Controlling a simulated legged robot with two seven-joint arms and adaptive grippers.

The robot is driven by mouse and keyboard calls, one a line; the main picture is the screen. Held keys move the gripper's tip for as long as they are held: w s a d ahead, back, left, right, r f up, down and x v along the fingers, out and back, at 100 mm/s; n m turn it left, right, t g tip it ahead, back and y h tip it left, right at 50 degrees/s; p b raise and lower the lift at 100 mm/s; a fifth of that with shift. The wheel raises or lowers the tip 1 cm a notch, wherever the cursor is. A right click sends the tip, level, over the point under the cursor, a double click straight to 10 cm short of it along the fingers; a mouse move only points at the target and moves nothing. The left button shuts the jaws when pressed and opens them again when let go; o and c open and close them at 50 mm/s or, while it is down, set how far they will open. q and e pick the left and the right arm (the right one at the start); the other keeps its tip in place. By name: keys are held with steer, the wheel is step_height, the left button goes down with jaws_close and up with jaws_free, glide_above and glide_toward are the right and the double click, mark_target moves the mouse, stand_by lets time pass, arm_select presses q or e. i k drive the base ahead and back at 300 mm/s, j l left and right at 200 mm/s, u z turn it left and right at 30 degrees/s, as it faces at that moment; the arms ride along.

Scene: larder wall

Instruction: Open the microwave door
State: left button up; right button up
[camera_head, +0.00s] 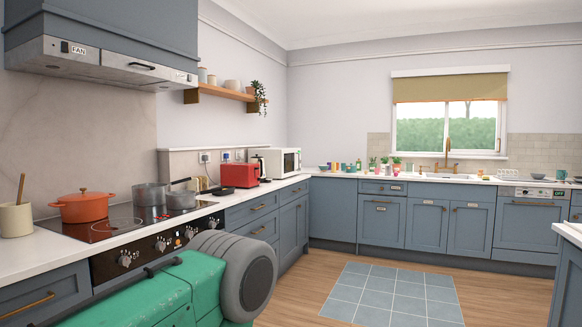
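The microwave (279,161) is a white box with a dark window. It stands on the white counter at the far end of the left run, near the corner of the room. Its front faces right and is seen at a steep angle. The door looks shut, but it is small at this distance and I see no clear handle. Neither of my grippers shows in the head view.
A red toaster (239,174) stands on the counter nearer than the microwave. A black pan (221,190), grey pots (151,194) and an orange pot (82,206) are nearer still. The wooden floor (307,275) and blue-grey mat (395,294) are clear.

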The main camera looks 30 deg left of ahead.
mark_target(287, 158)
steer(key=i+j+u, duration=0.15)
steer(key=i, duration=0.2)
steer(key=i+j+u, duration=0.2)
steer(key=i, duration=0.2)
steer(key=i+u, duration=0.3)
steer(key=i, duration=3.85)
